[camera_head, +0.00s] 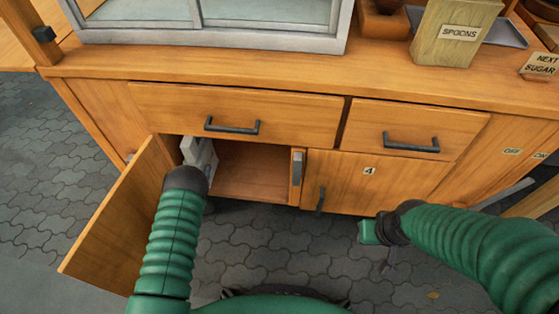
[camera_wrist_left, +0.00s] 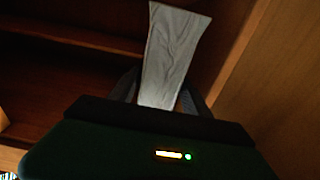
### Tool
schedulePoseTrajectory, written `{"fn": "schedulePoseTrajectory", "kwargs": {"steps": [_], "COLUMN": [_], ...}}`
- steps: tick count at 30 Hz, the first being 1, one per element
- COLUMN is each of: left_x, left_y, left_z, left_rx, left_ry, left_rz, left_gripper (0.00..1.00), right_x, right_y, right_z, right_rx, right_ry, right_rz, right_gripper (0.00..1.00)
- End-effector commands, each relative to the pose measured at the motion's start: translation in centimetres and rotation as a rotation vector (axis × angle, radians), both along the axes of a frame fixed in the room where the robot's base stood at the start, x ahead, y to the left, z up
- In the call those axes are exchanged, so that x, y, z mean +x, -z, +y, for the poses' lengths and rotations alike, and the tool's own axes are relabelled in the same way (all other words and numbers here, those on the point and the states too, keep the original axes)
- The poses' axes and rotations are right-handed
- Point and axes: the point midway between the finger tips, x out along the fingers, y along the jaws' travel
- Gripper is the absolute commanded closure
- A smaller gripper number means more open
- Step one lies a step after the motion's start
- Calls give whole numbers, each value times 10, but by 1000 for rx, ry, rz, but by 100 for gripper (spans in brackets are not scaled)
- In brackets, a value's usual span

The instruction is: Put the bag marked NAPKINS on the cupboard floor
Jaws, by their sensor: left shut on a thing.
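A pale grey bag (camera_wrist_left: 172,55) stands up between the dark fingers of my left gripper (camera_wrist_left: 160,95) in the left wrist view. The gripper is shut on it; no NAPKINS marking is readable. In the head view my left arm reaches into the open left part of the cupboard, and a pale shape (camera_head: 197,152) shows past its wrist, partly hidden. The cupboard floor (camera_head: 245,187) shows bare to the right of it. I cannot tell whether the bag touches the floor. My right gripper (camera_head: 370,232) is outside, below the shut door marked 4; its jaw state is unclear.
The open cupboard door (camera_head: 118,220) swings out to the left of my left arm. A divider edge (camera_head: 296,170) bounds the opening on the right. Shut drawers (camera_head: 285,115) lie above. A box marked SPOONS (camera_head: 458,32) stands on the counter top.

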Motion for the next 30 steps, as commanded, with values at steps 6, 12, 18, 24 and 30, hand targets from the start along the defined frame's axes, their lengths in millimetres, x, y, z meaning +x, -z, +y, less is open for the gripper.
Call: {"fn": "schedulePoseTrajectory", "kwargs": {"steps": [6, 12, 18, 24, 30], "left_x": [25, 58, 78, 85, 86], "left_y": [10, 16, 15, 41, 50], "left_z": [-39, -94, -123, -136, -136], "left_rx": [-2, -2, 0, 1, 0], "left_ry": [6, 5, 0, -1, 0], "left_rz": [-5, -6, -4, 0, -2], "left_gripper": [100, 100, 100, 100, 100], "right_x": [-1, -1, -1, -1, -1], "right_y": [25, 55, 68, 96, 105], "right_z": [0, 0, 0, 0, 0], "right_rx": [0, 0, 0, 0, 0], "right_ry": [0, 0, 0, 0, 0], "right_rz": [1, 1, 1, 0, 1], "right_gripper": [65, 65, 65, 65, 65]}}
